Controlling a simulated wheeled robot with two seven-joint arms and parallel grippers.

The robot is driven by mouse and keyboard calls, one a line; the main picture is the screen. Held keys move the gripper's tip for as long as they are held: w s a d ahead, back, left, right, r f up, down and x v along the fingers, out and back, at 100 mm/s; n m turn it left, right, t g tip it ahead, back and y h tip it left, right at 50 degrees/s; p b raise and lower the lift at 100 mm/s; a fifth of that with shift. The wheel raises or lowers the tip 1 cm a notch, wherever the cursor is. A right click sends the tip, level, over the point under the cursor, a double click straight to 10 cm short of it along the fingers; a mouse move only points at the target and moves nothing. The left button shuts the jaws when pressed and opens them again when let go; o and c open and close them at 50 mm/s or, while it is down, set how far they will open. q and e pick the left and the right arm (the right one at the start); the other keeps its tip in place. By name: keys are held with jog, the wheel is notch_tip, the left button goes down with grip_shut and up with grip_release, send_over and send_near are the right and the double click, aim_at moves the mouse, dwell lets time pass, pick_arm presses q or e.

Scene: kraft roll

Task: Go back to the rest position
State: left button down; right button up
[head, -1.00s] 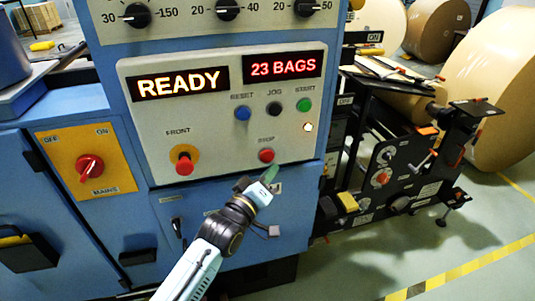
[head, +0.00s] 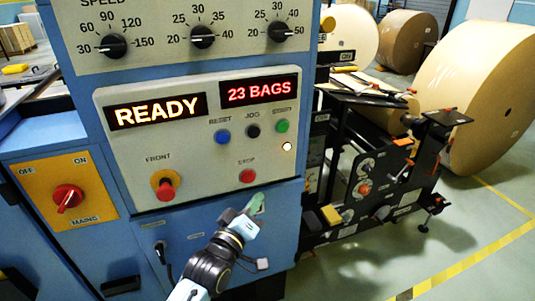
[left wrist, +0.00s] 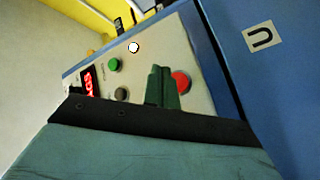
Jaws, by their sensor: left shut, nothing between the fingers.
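My left gripper (head: 256,203) is in front of the blue machine, just below the red STOP button (head: 248,176) in the head view. Its green fingers are shut and empty, and I see no contact with the panel. In the left wrist view the shut fingers (left wrist: 162,86) stand in front of the control panel (left wrist: 201,70), partly covering the red STOP button (left wrist: 181,82). My right gripper is in neither view.
The panel (head: 210,150) shows READY and 23 BAGS. A red FRONT knob (head: 166,189) and a red MAINS switch (head: 67,198) stick out on the left. A black roll stand (head: 375,180) and big kraft rolls (head: 480,80) stand to the right. Floor (head: 440,225) shows at lower right.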

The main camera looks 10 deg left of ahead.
pick_arm(q)
jog(key=s+a+f+m+g+y, duration=0.1)
jog(key=s+f+m+g, duration=0.3)
jog(key=f, duration=0.8)
jog(key=s+a+f+n+g+y, duration=0.1)
jog(key=s+f+g, duration=0.1)
jog(key=s+f, duration=0.65)
jog(key=s+a+f+m+g, duration=0.1)
jog(key=s+f+m+g, duration=0.15)
jog(key=f, duration=1.25)
jog(key=s+a+f+m+g, duration=0.1)
jog(key=s+f, duration=0.4)
jog(key=s, duration=0.6)
jog(key=s+a+f+m+g+y, duration=0.1)
jog(key=s+f+g, duration=0.4)
jog(key=s, duration=0.6)
jog(key=s+a+f+m+g+y, duration=0.1)
jog(key=s+a+f+m+g, duration=0.1)
jog(key=s+f, duration=0.4)
jog(key=s+a+g, duration=0.1)
jog(key=s+a, duration=0.1)
jog(key=s, duration=0.3)
jog(key=shift+a, duration=0.35)
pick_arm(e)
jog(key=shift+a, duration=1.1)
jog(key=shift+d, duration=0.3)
